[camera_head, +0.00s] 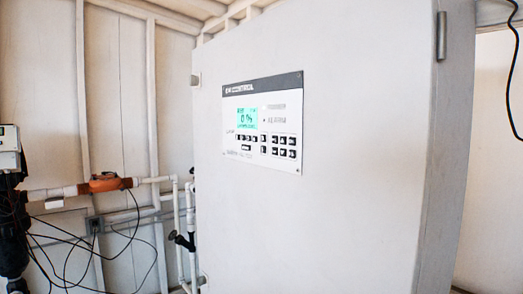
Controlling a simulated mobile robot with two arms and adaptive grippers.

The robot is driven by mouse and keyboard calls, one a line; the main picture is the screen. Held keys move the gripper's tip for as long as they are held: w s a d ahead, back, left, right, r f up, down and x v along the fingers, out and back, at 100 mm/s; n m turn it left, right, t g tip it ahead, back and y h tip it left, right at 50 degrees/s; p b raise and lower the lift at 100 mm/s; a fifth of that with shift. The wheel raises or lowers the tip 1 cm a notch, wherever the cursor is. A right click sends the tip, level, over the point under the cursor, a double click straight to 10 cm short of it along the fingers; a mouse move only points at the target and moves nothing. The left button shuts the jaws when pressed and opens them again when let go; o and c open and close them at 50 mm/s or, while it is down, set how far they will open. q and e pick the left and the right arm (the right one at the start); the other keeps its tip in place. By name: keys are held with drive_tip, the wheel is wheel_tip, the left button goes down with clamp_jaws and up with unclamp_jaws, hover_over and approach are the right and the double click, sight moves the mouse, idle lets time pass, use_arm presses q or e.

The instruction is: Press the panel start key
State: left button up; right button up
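A control panel (282,105) is set in the front of a large white cabinet (340,220). It has a dark header strip with white lettering. Its green screen (247,118) is lit and shows dark characters too small to read surely. Several dark keys (278,146) sit in rows below and right of the screen, and a few more lie under the screen. The key labels are too small to read, so I cannot tell which one is the start key. Neither of my grippers is in view.
An orange fitting (106,182) on a white pipe (55,191) stands left of the cabinet, with loose black cables (137,240) hanging below. A metal hinge (441,36) is at the cabinet's upper right edge. The space before the panel looks clear.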

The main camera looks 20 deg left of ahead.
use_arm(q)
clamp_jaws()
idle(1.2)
